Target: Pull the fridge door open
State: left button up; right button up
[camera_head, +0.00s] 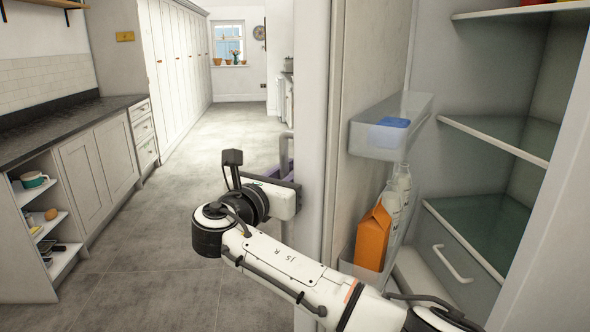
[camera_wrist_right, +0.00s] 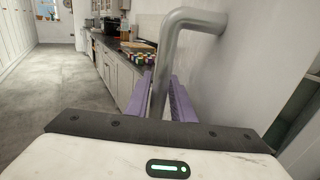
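The fridge door (camera_head: 362,75) stands swung open, its inner side with door shelves facing me in the head view. Its grey bar handle (camera_head: 286,150) is on the door's outer side, mostly hidden by the door edge and my right arm. In the right wrist view the handle (camera_wrist_right: 172,50) runs down between the purple fingers of my right gripper (camera_wrist_right: 161,92). The fingers lie close on both sides of the bar and look shut on it. In the head view the right gripper is partly hidden behind the door edge. My left gripper is not in view.
An orange carton (camera_head: 372,238) and white bottles (camera_head: 400,188) stand in the lower door shelf; a blue box (camera_head: 389,130) is in the upper one. Fridge shelves (camera_head: 497,137) are on the right. Counter cabinets (camera_head: 88,170) line the left; open grey floor (camera_head: 150,225) lies between.

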jog(key=b+v, duration=0.1)
jog(key=v, duration=0.6)
jog(key=shift+s, duration=0.15)
jog(key=shift+c, duration=0.5)
